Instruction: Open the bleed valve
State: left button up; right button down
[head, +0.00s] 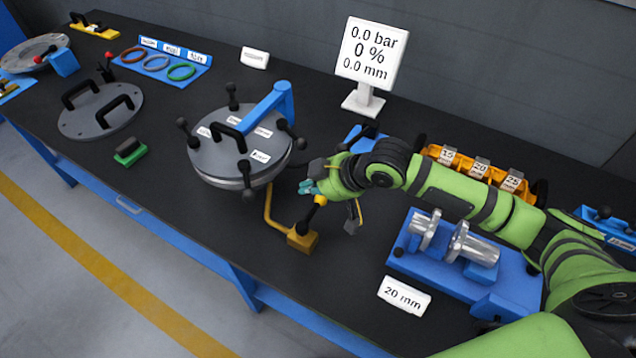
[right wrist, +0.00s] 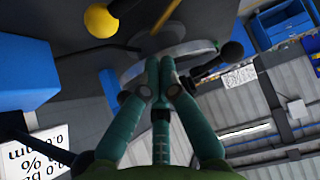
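The bleed valve is a brass block (head: 301,239) at the front of the bench, with a brass pipe to the round flanged shell (head: 225,160). Its black lever points up and slightly right, ending in a yellow knob (head: 320,200). My right gripper (head: 308,187) is just above and beside the knob. In the right wrist view its teal fingers (right wrist: 160,78) are drawn together with nothing visible between them. The yellow knob (right wrist: 103,20) is apart from them, at the upper left. The display (head: 372,55) reads 0.0 bar, 0 %, 0.0 mm. My left gripper is out of view.
The shell's lid carries several black-knobbed clamps, and a blue arm (head: 268,103) stands at its back. A blue fixture with metal flanges (head: 462,265) and a 20 mm sign (head: 404,297) are right of the valve. Orange bins (head: 478,168) are behind my right arm.

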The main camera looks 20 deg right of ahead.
aim_at(314, 210)
jog(key=f+p, duration=0.1)
jog(key=f, duration=0.1)
jog(key=f+p, duration=0.1)
jog(key=f, duration=0.1)
jog(key=shift+w+a+f, duration=0.2)
jog(key=shift+f, duration=0.1)
jog(key=shift+s+d+p, duration=0.3)
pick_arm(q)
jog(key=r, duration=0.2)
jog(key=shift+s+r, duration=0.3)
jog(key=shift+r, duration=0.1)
pick_arm(e)
jog(key=shift+f, duration=0.1)
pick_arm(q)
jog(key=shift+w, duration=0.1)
pick_arm(e)
jog(key=shift+w+a, duration=0.1)
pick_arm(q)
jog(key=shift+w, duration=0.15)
